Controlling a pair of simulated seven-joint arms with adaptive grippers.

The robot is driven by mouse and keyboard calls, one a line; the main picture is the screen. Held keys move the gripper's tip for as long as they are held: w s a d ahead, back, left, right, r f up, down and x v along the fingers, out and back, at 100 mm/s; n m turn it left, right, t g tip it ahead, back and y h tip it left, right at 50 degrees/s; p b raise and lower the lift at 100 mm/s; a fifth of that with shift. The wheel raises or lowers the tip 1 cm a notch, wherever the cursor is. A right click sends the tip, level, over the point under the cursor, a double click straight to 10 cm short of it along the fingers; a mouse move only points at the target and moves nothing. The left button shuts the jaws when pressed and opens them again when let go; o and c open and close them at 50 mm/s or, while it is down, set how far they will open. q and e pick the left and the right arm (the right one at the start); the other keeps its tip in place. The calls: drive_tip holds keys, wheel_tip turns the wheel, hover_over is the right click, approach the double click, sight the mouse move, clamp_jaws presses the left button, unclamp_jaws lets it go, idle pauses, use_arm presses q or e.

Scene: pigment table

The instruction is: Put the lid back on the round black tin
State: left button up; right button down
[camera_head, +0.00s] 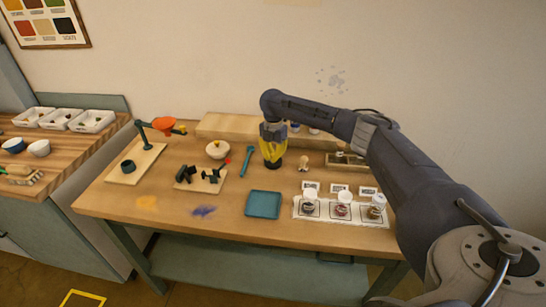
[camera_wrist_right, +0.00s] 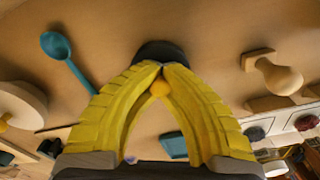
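A round black tin (camera_head: 273,163) stands on the table toward the back, directly below my right gripper (camera_head: 272,132). It also shows as a dark round shape (camera_wrist_right: 158,50) at the fingertips in the right wrist view. My right gripper's yellow fingers (camera_wrist_right: 160,66) come together at their tips. My left gripper is not in view.
A teal tray (camera_head: 263,205) is in front. Jars with white lids (camera_head: 343,197) stand at right. The front-left tabletop is mostly clear.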

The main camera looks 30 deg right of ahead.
drive_tip(key=c, duration=2.1)
unclamp_jaws()
drive_tip(key=shift+f, duration=0.1)
drive_tip(key=o, duration=1.2)
drive_tip(key=shift+c, duration=0.2)
drive_tip(key=shift+r, duration=3.5)
clamp_jaws()
